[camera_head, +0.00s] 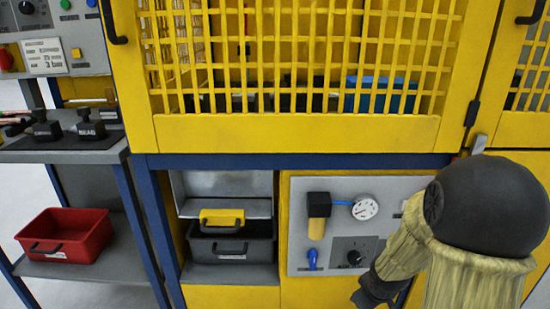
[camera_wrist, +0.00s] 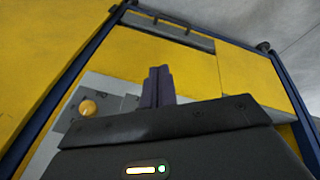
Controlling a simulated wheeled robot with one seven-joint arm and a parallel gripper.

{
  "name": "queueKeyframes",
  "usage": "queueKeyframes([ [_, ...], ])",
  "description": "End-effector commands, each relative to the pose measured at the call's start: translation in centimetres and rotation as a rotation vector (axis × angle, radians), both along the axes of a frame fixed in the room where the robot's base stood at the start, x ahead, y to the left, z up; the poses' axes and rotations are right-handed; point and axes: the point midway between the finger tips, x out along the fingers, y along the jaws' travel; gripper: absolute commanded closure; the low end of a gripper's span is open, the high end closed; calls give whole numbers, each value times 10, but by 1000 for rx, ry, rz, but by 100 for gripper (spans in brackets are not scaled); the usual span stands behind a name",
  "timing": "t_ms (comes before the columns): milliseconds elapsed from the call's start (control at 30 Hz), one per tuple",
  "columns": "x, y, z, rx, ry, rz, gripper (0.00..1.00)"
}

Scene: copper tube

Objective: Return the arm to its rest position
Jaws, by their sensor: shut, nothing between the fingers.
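My arm fills the lower right of the head view, with a dark rounded joint and tan sleeves, bent in front of the grey gauge panel (camera_head: 305,258). A dark end part of it shows low, beside the panel's lower edge, and is partly cut off by the frame. In the wrist view my gripper (camera_wrist: 158,74) has its two dark fingers together, with nothing between them. Beyond the fingers is a yellow machine front (camera_wrist: 150,50) with a blue frame; I see no contact with it.
A yellow mesh door (camera_head: 300,133) spans the upper middle. A pressure gauge (camera_head: 365,208) and black knob sit on the panel. A grey bin (camera_head: 228,250) stands in the cabinet opening. A red bin (camera_head: 70,232) rests on the left cart's lower shelf.

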Motion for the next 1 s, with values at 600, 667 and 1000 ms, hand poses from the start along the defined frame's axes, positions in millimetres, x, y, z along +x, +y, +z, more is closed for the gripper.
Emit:
queueKeyframes([
  [600, -95, 83, 107, 227, 95, -461, 100],
  [667, -95, 83, 116, 226, 95, -461, 100],
  [1000, -94, 83, 179, 225, 93, -458, 100],
])
